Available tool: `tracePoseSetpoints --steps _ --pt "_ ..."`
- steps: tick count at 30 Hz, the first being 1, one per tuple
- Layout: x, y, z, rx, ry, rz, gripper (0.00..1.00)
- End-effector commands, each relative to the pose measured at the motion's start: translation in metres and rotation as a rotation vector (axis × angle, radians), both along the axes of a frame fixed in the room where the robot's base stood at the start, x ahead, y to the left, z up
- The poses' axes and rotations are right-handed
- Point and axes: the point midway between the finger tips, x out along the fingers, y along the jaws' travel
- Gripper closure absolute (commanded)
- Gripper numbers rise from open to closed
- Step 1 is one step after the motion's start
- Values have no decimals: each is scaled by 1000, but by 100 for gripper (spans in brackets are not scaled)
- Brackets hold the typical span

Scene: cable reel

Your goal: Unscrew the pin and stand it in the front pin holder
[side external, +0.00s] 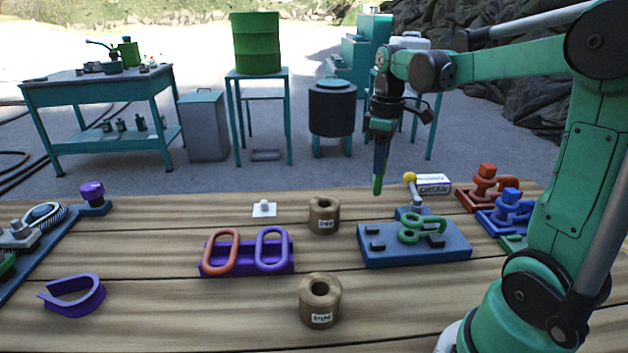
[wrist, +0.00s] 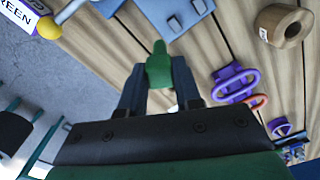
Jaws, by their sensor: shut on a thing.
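My gripper (side external: 381,150) is shut on a green pin (side external: 378,184), which hangs point down in the air above the far part of the table. In the wrist view the pin (wrist: 158,68) sits between the two dark fingers of my gripper (wrist: 159,90). Two brown cylindrical pin holders with top holes and white labels stand to the left of it: a far one (side external: 324,217) and a near one (side external: 320,303). I cannot read the labels surely. One holder (wrist: 285,24) shows at the upper right of the wrist view.
A blue fixture plate (side external: 450,250) with a green shackle (side external: 422,227) and a yellow-knobbed lever (side external: 410,178) lies below right of my gripper. A purple rack (side external: 246,264) holds orange and purple links. Red and blue pieces stand at right. Bare wood surrounds the holders.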

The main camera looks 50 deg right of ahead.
Motion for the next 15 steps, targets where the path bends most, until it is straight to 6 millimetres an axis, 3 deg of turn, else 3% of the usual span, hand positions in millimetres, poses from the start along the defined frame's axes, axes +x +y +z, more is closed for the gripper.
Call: tracePoseSetpoints --steps 1,6,10,15 --pt "19 5 -3 0 0 9 100" --pt "65 23 -16 0 0 5 100" --pt "85 34 -24 0 0 3 100" --pt "94 39 -31 0 0 0 100"
